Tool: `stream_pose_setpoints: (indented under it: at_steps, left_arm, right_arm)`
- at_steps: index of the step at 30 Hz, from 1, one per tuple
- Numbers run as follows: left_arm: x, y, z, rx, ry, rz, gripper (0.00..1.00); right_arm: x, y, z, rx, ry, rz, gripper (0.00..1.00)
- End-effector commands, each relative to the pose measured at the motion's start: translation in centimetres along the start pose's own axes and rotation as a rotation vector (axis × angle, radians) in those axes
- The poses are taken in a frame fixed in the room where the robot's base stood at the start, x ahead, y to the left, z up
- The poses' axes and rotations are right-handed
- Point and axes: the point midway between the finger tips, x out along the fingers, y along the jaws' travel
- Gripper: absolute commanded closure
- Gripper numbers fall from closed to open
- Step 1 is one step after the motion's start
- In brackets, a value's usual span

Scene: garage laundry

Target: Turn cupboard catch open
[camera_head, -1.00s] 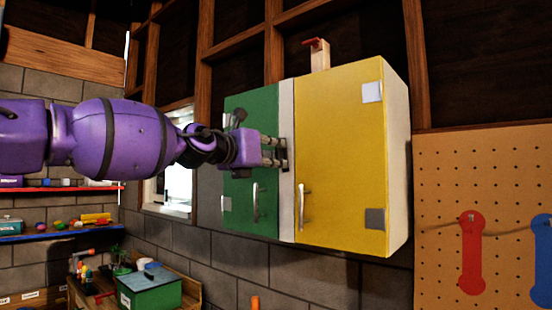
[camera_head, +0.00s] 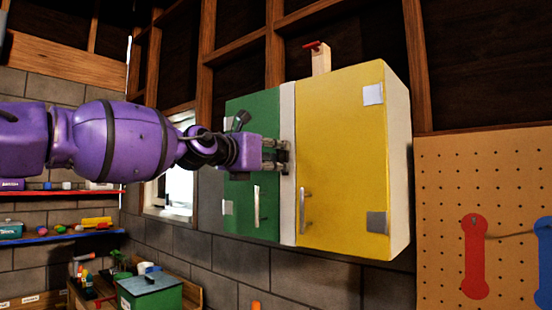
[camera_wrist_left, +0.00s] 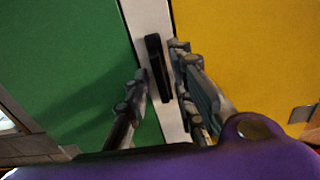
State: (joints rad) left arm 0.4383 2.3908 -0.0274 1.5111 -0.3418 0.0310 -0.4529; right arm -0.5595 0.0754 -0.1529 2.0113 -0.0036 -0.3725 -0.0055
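The cupboard has a green door (camera_head: 250,115) and a yellow door (camera_head: 340,150), with a white strip (camera_head: 287,215) between them. In the left wrist view, a dark elongated catch (camera_wrist_left: 158,68) sits on the white strip and runs roughly along it. My left gripper (camera_head: 284,157) reaches the strip from the left. In the left wrist view its fingers (camera_wrist_left: 160,62) stand on either side of the catch. The right-hand finger looks very close to it or touching, and a small gap seems to show on the left. My right gripper is not in view.
Each door has a metal handle, one on the green door (camera_head: 257,206) and one on the yellow door (camera_head: 305,208). A wooden block with a red top (camera_head: 319,58) stands on the cupboard. A pegboard (camera_head: 450,180) is at the right. A green box (camera_head: 150,293) is below left.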

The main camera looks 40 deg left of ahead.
Motion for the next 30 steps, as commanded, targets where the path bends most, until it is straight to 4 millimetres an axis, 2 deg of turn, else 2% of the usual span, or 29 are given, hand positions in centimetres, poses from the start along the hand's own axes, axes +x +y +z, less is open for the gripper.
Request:
stream_pose_setpoints:
  at_steps: [9, 14, 30]
  left_arm:
    - [0.0, 0.0, -0.1, -0.002, 0.002, -0.001, 0.73]
    - [-0.8, -0.1, 0.0, -0.001, 0.000, -0.002, 0.73]
    - [-7.4, -0.1, 0.1, -0.003, -0.003, -0.002, 0.73]
  right_arm:
    - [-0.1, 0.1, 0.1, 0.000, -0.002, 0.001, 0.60]
    - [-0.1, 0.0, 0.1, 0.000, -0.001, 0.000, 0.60]
    - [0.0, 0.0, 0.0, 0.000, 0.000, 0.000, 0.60]
